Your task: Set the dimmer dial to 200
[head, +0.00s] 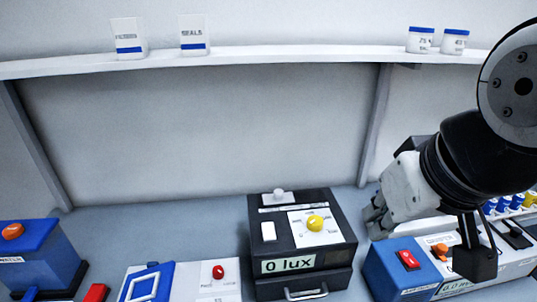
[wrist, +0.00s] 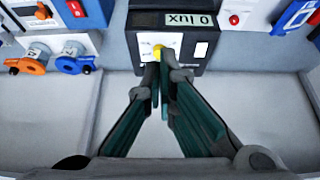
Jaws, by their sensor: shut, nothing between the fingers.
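The black dimmer box (head: 325,262) stands on the bench right of centre in the head view, its front display reading "0 lux" (head: 288,264). The yellow dial (head: 315,223) sits on a white plate on the box's top; the scale marks are too small to read. My gripper (head: 376,224) is shut, to the right of the box and apart from it in the head view. In the wrist view, where the box is upside down, my fingertips (wrist: 161,80) appear in front of the dial (wrist: 157,54) and partly hide it. Nothing is held.
A blue and white unit (head: 397,287) with a red switch and an orange knob stands right of the box, under my arm. A white panel with a red knob (head: 218,271) lies to the left. A shelf (head: 270,58) with small labelled containers runs above the bench.

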